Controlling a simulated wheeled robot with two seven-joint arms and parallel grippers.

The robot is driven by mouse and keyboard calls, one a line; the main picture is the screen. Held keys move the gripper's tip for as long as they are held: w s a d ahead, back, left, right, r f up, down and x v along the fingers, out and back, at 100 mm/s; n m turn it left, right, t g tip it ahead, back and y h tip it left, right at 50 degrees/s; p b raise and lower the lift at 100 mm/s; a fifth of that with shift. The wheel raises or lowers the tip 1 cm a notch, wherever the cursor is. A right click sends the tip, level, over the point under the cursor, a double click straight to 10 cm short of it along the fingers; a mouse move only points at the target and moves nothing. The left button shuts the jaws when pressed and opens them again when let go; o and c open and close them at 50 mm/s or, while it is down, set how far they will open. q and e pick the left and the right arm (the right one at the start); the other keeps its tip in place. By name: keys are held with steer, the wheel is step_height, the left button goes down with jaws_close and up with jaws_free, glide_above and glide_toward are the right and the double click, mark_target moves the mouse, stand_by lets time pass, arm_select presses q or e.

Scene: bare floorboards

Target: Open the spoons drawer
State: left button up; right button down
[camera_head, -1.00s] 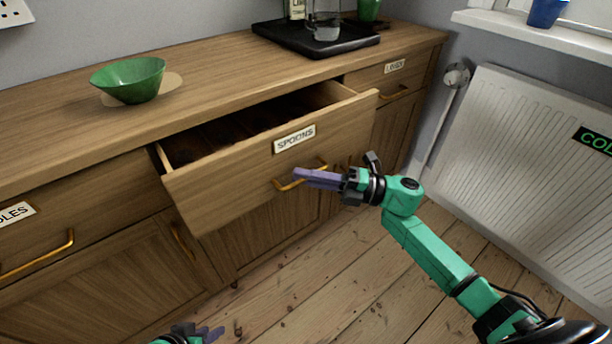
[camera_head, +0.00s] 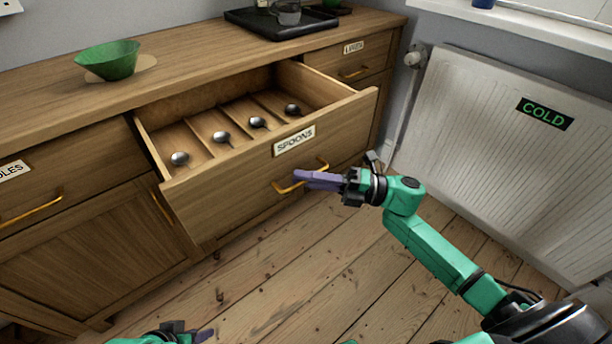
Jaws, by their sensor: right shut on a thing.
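The drawer labelled SPOONS (camera_head: 225,190) stands well open in the middle of the sideboard. Several spoons (camera_head: 222,137) lie inside it, in compartments split by wooden dividers. Its brass handle (camera_head: 288,188) is on the front, below the label. My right gripper (camera_head: 308,178), with purple fingers, is shut on the handle. My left gripper (camera_head: 200,336) shows only partly at the bottom edge, low in front of the sideboard and away from the drawer; its jaw opening cannot be made out.
A green bowl (camera_head: 107,60) and a black tray (camera_head: 270,24) stand on the sideboard top. Closed drawers flank the open one. A white radiator (camera_head: 490,130) with a COLD sign is at the right. Bare floorboards (camera_head: 285,285) lie in front.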

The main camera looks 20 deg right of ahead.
steer(key=c, duration=0.9)
jaws_free()
steer(key=shift+d, duration=0.1)
arm_select(q)
steer(key=shift+s+a+r+g, duration=0.35)
steer(key=shift+a+r+g, duration=0.05)
steer(key=shift+a, duration=0.05)
arm_select(e)
steer(key=v, duration=1.4)
steer(key=shift+s+d, duration=0.1)
steer(key=shift+d, duration=0.1)
